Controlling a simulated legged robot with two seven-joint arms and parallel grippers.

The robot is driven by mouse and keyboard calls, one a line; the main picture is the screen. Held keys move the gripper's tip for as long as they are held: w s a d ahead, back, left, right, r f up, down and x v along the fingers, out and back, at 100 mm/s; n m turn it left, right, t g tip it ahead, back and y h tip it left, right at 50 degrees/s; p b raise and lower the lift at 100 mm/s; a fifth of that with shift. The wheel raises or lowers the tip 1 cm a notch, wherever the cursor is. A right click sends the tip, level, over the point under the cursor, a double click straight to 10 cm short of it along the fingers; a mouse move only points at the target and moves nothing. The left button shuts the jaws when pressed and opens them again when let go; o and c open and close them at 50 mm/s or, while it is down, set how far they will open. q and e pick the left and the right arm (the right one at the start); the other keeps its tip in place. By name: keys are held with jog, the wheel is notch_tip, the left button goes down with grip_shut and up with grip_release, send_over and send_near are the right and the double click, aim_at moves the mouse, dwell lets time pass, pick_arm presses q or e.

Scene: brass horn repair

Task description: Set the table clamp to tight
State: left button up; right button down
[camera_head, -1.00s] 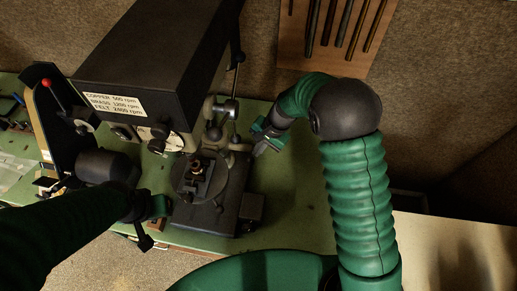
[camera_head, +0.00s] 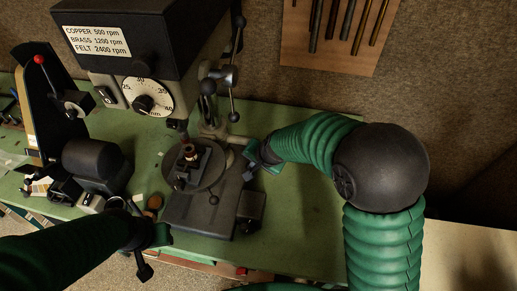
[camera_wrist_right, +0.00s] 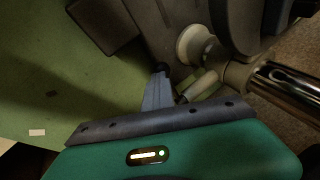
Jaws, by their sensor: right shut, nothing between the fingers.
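The drill press has a round work table (camera_head: 212,178) on a column. A pale collar with a stubby arm (camera_head: 238,140) sits behind the table, and I take it to be the table clamp. In the right wrist view the collar (camera_wrist_right: 195,45) and a pale handle (camera_wrist_right: 203,84) show beside the chrome column (camera_wrist_right: 285,85). My right gripper (camera_head: 250,172) is just right of the table; its shut, empty fingers (camera_wrist_right: 160,75) point towards the collar. Contact with the handle cannot be told. My left gripper (camera_head: 146,262) hangs at the bench's front edge, its fingers unclear.
The press head (camera_head: 140,40) with its speed label and dial overhangs the table. A feed lever with ball knobs (camera_head: 208,87) is above the collar. A dark motor (camera_head: 95,160) and red-knobbed lever (camera_head: 39,60) stand left. The green bench (camera_head: 300,215) is clear at right.

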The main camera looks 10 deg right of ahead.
jog(key=f+t+b, duration=0.1)
jog(key=b, duration=0.1)
jog(key=f+t+b, duration=0.1)
jog(key=f+b, duration=0.1)
jog(key=f+t+h+b, duration=0.1)
jog(key=f+b, duration=0.1)
jog(key=shift+s+a+n, duration=0.1)
jog(key=shift+s+n, duration=0.15)
jog(key=shift+n, duration=0.05)
jog(key=shift+s+f, duration=0.1)
jog(key=shift+s, duration=0.05)
